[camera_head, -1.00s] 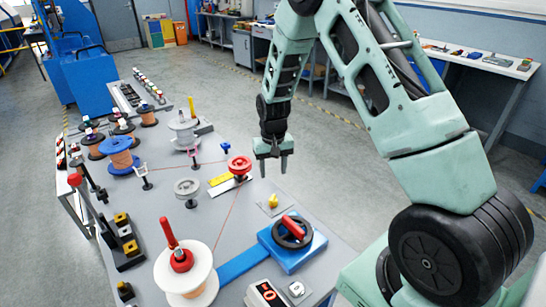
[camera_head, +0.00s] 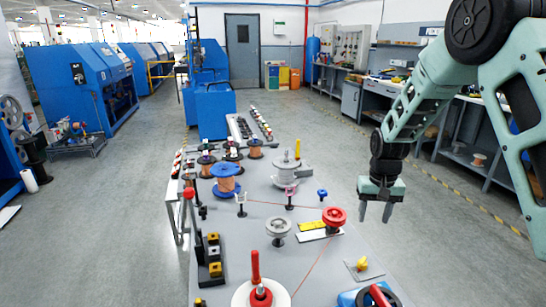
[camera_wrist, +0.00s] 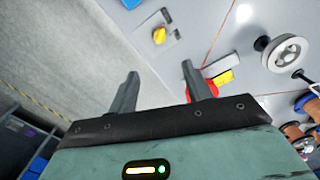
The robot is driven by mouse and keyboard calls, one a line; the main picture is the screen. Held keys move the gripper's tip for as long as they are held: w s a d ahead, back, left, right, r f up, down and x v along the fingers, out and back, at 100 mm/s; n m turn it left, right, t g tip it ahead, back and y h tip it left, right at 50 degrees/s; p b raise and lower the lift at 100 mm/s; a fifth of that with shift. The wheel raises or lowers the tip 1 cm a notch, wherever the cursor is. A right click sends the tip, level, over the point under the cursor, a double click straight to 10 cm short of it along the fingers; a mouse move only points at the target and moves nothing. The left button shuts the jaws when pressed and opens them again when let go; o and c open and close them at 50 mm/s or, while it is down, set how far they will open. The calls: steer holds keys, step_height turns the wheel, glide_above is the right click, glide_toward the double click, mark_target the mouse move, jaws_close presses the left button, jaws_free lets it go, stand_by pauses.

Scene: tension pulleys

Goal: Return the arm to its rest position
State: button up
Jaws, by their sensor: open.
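My gripper (camera_head: 376,212) hangs from my green arm on the right of the head view, pointing down. Its two fingers are apart with nothing between them. It is to the right of the grey worktable and above its height. In the wrist view my gripper (camera_wrist: 157,82) also shows two spread, empty fingers. The table's edge, a yellow knob (camera_wrist: 159,35) and a partly hidden red pulley (camera_wrist: 208,92) lie beyond them. In the head view the red pulley (camera_head: 334,216) and the yellow knob (camera_head: 362,264) stand on the table, left of and below my gripper.
The grey worktable (camera_head: 305,240) carries a blue spool (camera_head: 225,178), a grey pulley (camera_head: 278,228) and several other spools. Blue machines (camera_head: 75,85) stand at the back left, and a workbench (camera_head: 390,88) runs along the back right wall. Floor right of the table is clear.

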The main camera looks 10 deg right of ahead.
steer(key=s+a+r+n+y, duration=0.1)
steer(key=s+a+r+n, duration=0.3)
steer(key=a, duration=0.5)
steer(key=s+a+r+n, duration=0.1)
steer(key=s+a+r, duration=0.4)
steer(key=a, duration=0.4)
steer(key=s+a+r+n, duration=0.1)
steer(key=s+a+n, duration=0.2)
steer(key=s, duration=0.8)
steer(key=s+a+r+n, duration=0.1)
steer(key=s+a+n, duration=0.2)
steer(key=s, duration=0.7)
steer(key=shift+s+a+r+n, duration=0.15)
steer(key=shift+s+a+n, duration=0.25)
steer(key=shift+a, duration=0.7)
steer(key=shift+w, duration=0.1)
